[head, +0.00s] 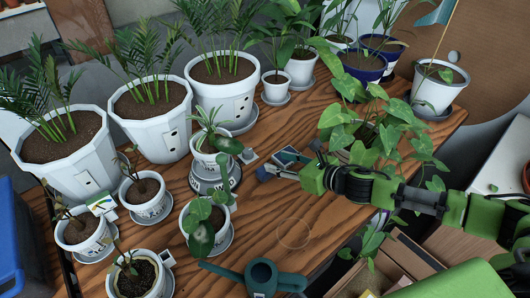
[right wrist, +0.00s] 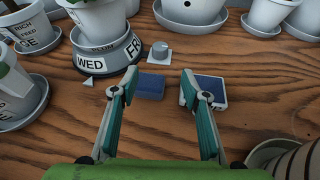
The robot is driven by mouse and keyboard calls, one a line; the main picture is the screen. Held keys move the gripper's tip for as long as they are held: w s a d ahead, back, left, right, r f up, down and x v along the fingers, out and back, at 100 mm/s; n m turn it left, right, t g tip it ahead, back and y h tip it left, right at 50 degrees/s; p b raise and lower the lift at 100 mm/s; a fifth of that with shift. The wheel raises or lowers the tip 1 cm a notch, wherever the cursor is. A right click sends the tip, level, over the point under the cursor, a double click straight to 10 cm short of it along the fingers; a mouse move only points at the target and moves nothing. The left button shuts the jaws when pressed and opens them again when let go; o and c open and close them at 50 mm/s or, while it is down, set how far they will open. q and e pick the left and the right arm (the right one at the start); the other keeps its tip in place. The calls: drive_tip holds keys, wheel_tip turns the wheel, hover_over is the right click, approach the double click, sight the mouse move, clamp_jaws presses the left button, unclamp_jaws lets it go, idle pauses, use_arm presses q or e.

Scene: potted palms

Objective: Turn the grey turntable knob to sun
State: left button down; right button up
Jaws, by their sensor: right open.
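The grey turntable (head: 203,184) is a round ring under a white pot with a leafy plant. In the right wrist view the turntable (right wrist: 108,58) shows the labels WED and FRI, and between them a small label I cannot read surely. A small white pointer (right wrist: 87,82) lies by its front edge, near WED. No SUN label is visible. A small grey knob (right wrist: 160,50) on a white plate stands just right of the turntable. My right gripper (right wrist: 158,82) is open and empty, right of the turntable and apart from it. My left gripper is not in view.
A blue block (right wrist: 151,86) lies between my right fingertips in the picture, and a dark-blue panel (right wrist: 210,90) by the right finger. Potted plants crowd the turntable's left and back. A teal watering can (head: 261,278) stands in front. The wooden table (head: 285,205) is clear at centre.

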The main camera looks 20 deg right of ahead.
sight(251, 153)
drive_tip(key=x, duration=1.3)
drive_tip(key=shift+w+a, duration=0.1)
drive_tip(key=shift+w, duration=0.3)
drive_tip(key=c, duration=1.1)
